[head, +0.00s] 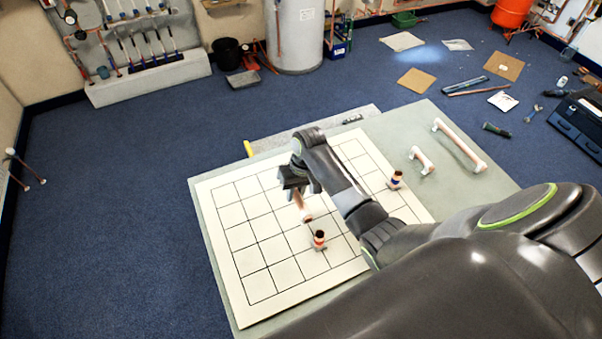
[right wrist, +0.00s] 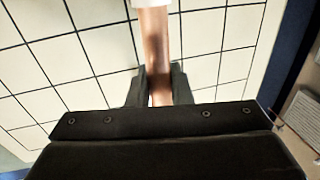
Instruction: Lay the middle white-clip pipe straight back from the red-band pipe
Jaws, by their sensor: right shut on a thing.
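My right gripper (head: 298,190) is over the white gridded board and shut on a copper pipe (head: 301,204) with a white clip end (head: 307,217). The pipe hangs tilted below the fingers; in the right wrist view the copper pipe (right wrist: 156,60) runs up between the fingers (right wrist: 157,88) to its white clip (right wrist: 150,3). Its other end is hidden by the gripper. The red-band pipe (head: 319,239), a short copper piece, sits on the board just to the front right of the held pipe. My left gripper is not in view.
A blue-band pipe piece (head: 396,179) stands on the gridded board (head: 250,240) to the right. A short white-clip pipe (head: 421,160) and a long one (head: 460,146) lie on the green table (head: 450,195). The board's left part is clear.

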